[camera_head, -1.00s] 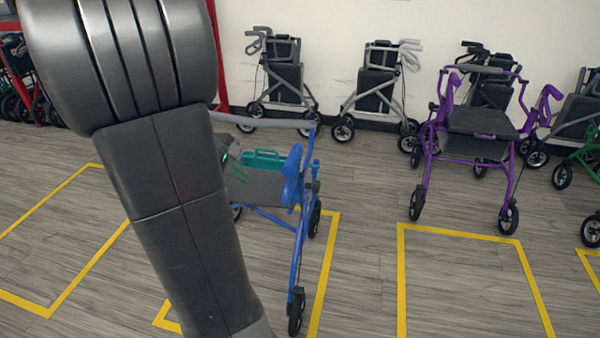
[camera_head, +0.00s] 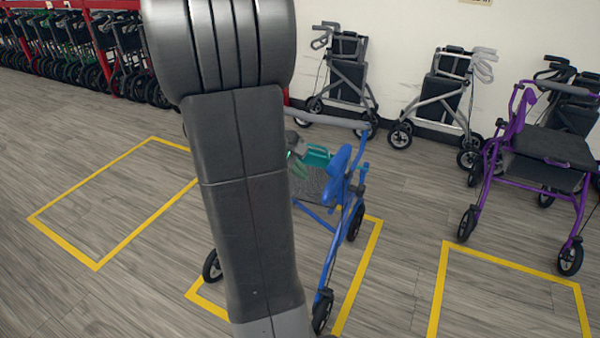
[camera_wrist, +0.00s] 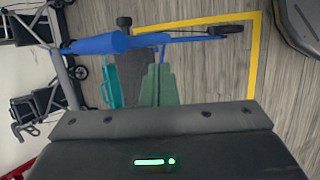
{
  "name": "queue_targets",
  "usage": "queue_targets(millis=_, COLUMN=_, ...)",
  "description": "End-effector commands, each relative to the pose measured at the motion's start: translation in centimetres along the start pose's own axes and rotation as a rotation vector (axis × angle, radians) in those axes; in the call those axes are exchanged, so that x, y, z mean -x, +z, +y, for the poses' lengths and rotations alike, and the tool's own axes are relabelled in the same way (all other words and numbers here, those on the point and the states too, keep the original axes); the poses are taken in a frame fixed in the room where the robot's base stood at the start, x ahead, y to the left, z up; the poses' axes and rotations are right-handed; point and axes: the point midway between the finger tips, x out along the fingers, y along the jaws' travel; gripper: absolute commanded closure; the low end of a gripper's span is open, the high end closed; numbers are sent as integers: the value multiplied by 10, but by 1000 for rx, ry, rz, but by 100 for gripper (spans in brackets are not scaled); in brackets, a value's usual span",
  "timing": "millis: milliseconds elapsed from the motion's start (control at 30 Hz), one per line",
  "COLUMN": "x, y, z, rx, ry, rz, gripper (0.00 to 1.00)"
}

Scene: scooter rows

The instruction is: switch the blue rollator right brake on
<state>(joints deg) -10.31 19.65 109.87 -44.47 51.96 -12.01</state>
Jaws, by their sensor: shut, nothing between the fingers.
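The blue rollator (camera_head: 330,262) stands partly behind my arm in the head view, inside a yellow floor box. Its large blue handle (camera_head: 340,175) faces me on the right side, with a grey backrest bar above. In the wrist view the blue handle and frame (camera_wrist: 105,43) run across the upper part. A teal item (camera_head: 317,155) sits at the seat and also shows in the wrist view (camera_wrist: 112,87). My gripper (camera_wrist: 158,78) is shut and empty, pointing towards the blue frame but apart from it. The brake lever cannot be made out clearly.
A purple rollator (camera_head: 535,165) stands at the right. Grey rollators (camera_head: 345,75) line the white wall. Many folded ones fill a red rack (camera_head: 100,50) at the far left. The yellow-outlined box (camera_head: 110,205) at the left is empty.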

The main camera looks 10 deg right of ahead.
Motion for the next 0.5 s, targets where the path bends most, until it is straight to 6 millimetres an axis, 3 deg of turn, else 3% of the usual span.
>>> queue_targets(millis=33, x=-15, y=0, z=-2, rx=1, ry=-3, rz=-5, gripper=100)
queue_targets(millis=200, x=-53, y=0, z=-2, rx=1, ry=-4, rz=-4, gripper=100)
queue_targets(millis=500, x=-97, y=0, z=-1, rx=1, ry=-2, rz=-1, gripper=100)
